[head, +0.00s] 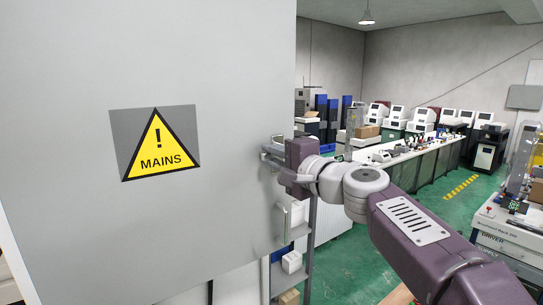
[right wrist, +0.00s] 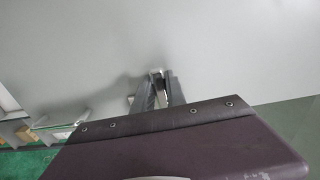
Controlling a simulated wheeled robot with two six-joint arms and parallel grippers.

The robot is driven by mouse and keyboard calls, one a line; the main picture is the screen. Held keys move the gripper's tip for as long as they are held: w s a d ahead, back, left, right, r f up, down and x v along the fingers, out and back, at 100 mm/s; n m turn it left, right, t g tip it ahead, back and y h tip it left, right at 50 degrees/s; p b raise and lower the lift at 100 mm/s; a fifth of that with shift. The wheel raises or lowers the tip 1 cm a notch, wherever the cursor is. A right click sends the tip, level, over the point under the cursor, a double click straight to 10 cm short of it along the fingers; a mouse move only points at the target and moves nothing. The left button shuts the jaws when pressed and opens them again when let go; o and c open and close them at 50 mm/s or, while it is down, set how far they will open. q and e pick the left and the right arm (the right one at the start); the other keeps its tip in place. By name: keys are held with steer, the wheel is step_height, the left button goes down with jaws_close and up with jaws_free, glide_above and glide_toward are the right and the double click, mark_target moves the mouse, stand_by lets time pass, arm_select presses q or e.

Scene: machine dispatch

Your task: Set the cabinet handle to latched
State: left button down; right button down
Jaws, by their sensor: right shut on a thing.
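The cabinet door (head: 60,70) is a large pale grey panel filling the left of the head view, with a yellow MAINS warning sign (head: 157,148). My right gripper (head: 270,151) is at the door's right edge, shut on the cabinet handle. In the right wrist view, the two dark fingers of my right gripper (right wrist: 158,80) close on the small light metal handle (right wrist: 157,73) against the grey panel. The fingers hide most of the handle, so I cannot tell its angle. My left gripper is not in view.
A slim vertical metal piece (head: 284,222) shows lower on the door's right edge. Shelving with white boxes (head: 292,262) stands just beyond that edge. A long bench (head: 410,148) with machines runs along the back right. The green floor (head: 350,262) between is partly open.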

steer(key=shift+f, duration=0.1)
stand_by(0.5)
steer(key=shift+f+n+b, duration=0.4)
steer(key=shift+n+b, duration=0.2)
steer(key=shift+b, duration=0.3)
steer(key=w+d+f+n+b, duration=0.3)
steer(key=n+b, duration=0.8)
steer(key=n, duration=0.5)
steer(key=shift+d+f+b, duration=0.4)
steer(key=shift+d+f, duration=0.05)
steer(key=shift+d, duration=0.1)
steer(key=shift+n, duration=0.3)
steer(key=c, duration=1.4)
jaws_free()
steer(key=shift+o, duration=0.2)
